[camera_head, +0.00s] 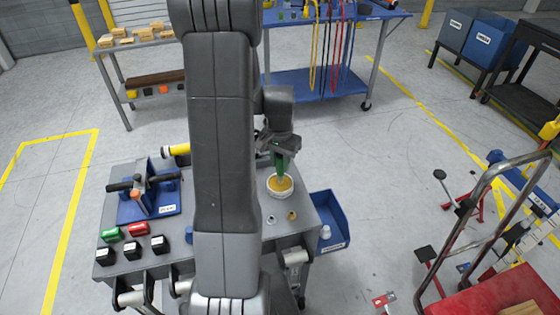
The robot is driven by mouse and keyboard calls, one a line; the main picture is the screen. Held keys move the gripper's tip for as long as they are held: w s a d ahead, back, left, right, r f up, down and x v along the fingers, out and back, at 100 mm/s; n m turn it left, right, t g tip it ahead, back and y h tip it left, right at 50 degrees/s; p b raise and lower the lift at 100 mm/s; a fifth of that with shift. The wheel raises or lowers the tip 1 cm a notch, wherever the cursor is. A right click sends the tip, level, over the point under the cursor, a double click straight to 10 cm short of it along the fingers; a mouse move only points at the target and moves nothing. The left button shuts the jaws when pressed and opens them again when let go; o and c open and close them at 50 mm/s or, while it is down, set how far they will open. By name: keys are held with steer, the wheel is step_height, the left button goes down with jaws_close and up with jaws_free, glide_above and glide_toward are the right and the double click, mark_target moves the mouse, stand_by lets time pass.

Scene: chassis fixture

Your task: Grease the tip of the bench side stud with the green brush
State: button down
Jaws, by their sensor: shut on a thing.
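My gripper (278,146) is shut on the green brush (282,163), which points down. The brush's lower end is at the white bowl (280,194) of yellow grease (280,184); I cannot tell how deep it reaches. The bowl stands on the right part of the grey bench (250,262). A fixture on a blue plate (160,213) stands at the bench's left, with dark rods (122,186) sticking out and an orange part (136,195). I cannot tell which rod is the bench side stud.
Small nuts (292,215) lie in front of the bowl. A blue bin (330,218) hangs at the bench's right side. My arm hides the bench's middle.

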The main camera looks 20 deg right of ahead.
stand_by(0.4)
steer(key=shift+r+p, duration=2.45)
steer(key=shift+r, duration=1.05)
